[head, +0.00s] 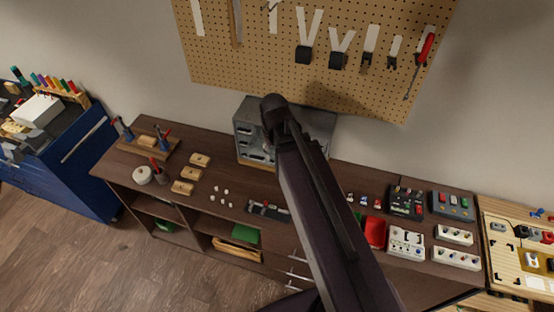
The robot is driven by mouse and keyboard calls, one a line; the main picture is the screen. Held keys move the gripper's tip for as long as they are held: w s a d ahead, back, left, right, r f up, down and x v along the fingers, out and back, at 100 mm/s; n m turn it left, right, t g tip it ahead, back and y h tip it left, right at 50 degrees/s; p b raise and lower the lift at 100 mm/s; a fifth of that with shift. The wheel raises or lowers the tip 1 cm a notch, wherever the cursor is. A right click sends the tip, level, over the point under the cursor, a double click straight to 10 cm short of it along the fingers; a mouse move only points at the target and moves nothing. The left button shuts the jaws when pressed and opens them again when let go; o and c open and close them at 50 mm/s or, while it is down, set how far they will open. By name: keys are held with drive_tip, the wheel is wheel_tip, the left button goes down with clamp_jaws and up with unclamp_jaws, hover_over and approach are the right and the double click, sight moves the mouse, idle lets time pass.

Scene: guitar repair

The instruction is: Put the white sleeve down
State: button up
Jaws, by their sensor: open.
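I cannot pick out the white sleeve for sure in the head view. Several small white pieces (221,195) lie on the dark wooden bench top (240,177), left of my arm, but they are too small to identify. My dark arm rises from the bottom across the middle of the view and hides part of the bench. My gripper does not show, so I cannot see whether anything is between its fingers.
A grey metal cabinet (247,117) stands against the wall behind my arm. Wooden blocks (199,160) lie on the left, and a red tray (376,232) and several pedals (406,242) on the right. A pegboard (275,55) hangs above. A blue cart (75,160) stands left.

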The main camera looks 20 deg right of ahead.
drive_tip(key=s+m, duration=0.1)
drive_tip(key=s, duration=0.2)
drive_tip(key=shift+s+m, duration=0.2)
drive_tip(key=shift+m, duration=0.2)
